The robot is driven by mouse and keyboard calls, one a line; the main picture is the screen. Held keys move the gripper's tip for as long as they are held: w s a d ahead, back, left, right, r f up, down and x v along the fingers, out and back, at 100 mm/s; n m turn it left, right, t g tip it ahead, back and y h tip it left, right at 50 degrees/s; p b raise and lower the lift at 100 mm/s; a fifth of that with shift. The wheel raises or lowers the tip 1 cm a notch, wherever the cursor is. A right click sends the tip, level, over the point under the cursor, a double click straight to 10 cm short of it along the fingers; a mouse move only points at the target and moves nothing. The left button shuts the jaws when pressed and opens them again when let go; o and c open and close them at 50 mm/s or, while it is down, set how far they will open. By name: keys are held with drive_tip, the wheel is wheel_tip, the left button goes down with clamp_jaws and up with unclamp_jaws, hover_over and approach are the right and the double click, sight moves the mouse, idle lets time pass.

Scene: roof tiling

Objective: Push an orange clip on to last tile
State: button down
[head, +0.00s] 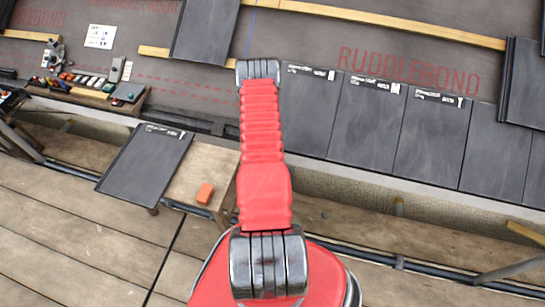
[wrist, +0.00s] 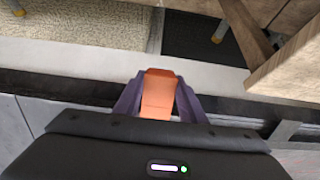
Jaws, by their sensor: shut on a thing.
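An orange clip (wrist: 159,94) sits between the two purple fingers of my gripper (wrist: 158,103) in the wrist view, and the gripper is shut on it. The clip is above a dark gap beside a pale ledge (wrist: 70,70). In the head view my red arm reaches up the middle and my gripper does not show. Dark tiles lie in a row on the roof at the right. The row's leftmost tile (head: 307,112) is beside my arm, partly hidden by it. I cannot tell whether the clip touches a tile.
A rack of small tools (head: 90,85) stands at the far left. Wooden battens (head: 380,20) cross the roof. In the wrist view, timber (wrist: 295,55) is at the right.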

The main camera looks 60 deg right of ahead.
drive_tip(key=shift+w+d+r, duration=0.15)
drive_tip(key=shift+d+r, duration=0.3)
drive_tip(key=shift+d, duration=0.25)
idle(0.8)
drive_tip(key=c, duration=1.1)
unclamp_jaws()
drive_tip(key=shift+a+f, duration=0.1)
drive_tip(key=shift+v, duration=3.5)
